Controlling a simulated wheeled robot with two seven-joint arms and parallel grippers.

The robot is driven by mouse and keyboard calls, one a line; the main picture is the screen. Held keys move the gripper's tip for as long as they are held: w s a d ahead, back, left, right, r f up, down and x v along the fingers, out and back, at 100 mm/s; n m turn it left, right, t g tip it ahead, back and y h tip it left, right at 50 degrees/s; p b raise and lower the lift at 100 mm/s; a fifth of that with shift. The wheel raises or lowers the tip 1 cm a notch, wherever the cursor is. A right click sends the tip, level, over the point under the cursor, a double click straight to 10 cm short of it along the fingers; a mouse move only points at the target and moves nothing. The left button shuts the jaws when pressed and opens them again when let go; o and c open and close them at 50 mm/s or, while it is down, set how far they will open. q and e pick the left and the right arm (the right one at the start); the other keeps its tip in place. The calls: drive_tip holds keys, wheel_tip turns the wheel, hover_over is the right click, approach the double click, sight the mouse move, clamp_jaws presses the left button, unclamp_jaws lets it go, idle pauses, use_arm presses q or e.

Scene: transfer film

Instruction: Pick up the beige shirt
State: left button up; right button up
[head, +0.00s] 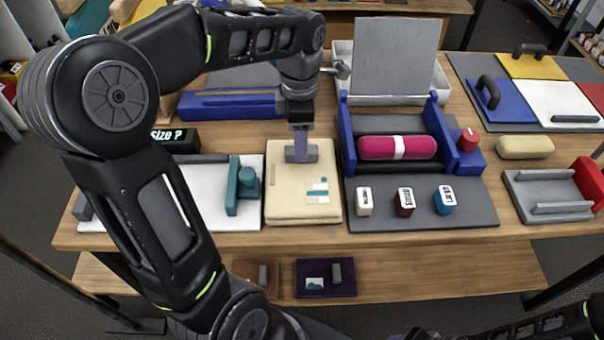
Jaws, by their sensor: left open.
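The beige shirt (288,210) is a flat folded block with small teal, white and tan patches, lying on the table in the middle of the head view. A grey grip block (313,153) stands at its far edge. My left gripper (301,150) points straight down over this grey block, seen edge-on. Its fingers are open and reach down to the block. I cannot tell whether they touch it. My right gripper is not in view; only part of my right arm shows at the bottom right.
Left of the shirt is a white board (205,208) with a teal fixture (246,184). Right of it is a grey mat (376,216) with several small labelled blocks, and a blue stand (347,140) with a pink roll (378,147). Dark items (326,284) lie on the lower shelf.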

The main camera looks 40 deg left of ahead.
sight(302, 174)
use_arm(q)
drive_tip(key=shift+f, duration=1.4)
clamp_jaws()
idle(0.7)
